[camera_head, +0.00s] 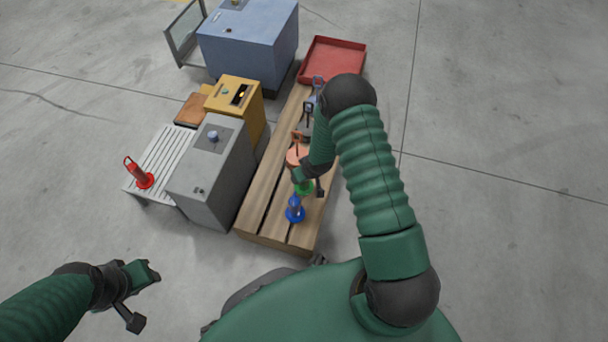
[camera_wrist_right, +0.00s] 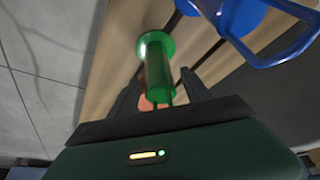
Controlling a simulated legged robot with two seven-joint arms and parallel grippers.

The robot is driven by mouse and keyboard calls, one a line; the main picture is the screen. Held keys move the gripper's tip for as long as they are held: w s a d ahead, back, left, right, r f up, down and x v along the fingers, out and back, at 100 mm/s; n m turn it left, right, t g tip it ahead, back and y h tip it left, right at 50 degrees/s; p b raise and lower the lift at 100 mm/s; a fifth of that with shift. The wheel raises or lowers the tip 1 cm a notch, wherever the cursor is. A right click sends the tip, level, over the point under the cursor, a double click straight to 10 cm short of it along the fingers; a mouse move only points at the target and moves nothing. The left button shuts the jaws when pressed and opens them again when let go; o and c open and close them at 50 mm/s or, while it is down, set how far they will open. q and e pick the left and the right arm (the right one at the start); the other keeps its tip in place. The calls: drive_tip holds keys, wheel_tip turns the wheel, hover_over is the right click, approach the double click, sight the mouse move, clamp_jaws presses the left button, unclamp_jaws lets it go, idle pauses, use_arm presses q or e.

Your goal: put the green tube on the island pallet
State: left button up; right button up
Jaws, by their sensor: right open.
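The green tube (camera_head: 306,188) stands on a wooden slatted platform (camera_head: 262,205), partly hidden by my right gripper in the head view. In the right wrist view the green tube (camera_wrist_right: 158,68), with its wide round flange, lies between and just beyond the fingers. My right gripper (camera_head: 308,183) is open around or close to the tube; contact cannot be told. Its dark fingers also show in the wrist view (camera_wrist_right: 162,98). My left gripper (camera_head: 146,294) is open and empty over the floor at lower left. Which surface is the island pallet is not clear.
An orange piece (camera_head: 296,156) and a red tray (camera_head: 333,60) are farther back. Left stand grey and yellow cabinets (camera_head: 212,170) (camera_head: 236,97) and a white slatted bench (camera_head: 165,160) with a red tube (camera_head: 143,179).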

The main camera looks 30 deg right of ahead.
drive_tip(key=w+a+p+v, duration=0.1)
drive_tip(key=p+v, duration=0.1)
drive_tip(key=v, duration=0.6)
drive_tip(key=w+a+r+p+v, duration=0.1)
drive_tip(key=a+p+v, duration=0.1)
drive_tip(key=v, duration=0.6)
drive_tip(key=w+a+p+v, duration=0.1)
drive_tip(key=p+v, duration=0.2)
drive_tip(key=v, duration=0.5)
drive_tip(key=s+a+r+n+g, duration=0.1)
drive_tip(key=s+a+r, duration=0.5)
drive_tip(key=s+r, duration=0.4)
drive_tip(key=shift+a+g, duration=0.4)
drive_tip(key=shift+r, duration=0.1)
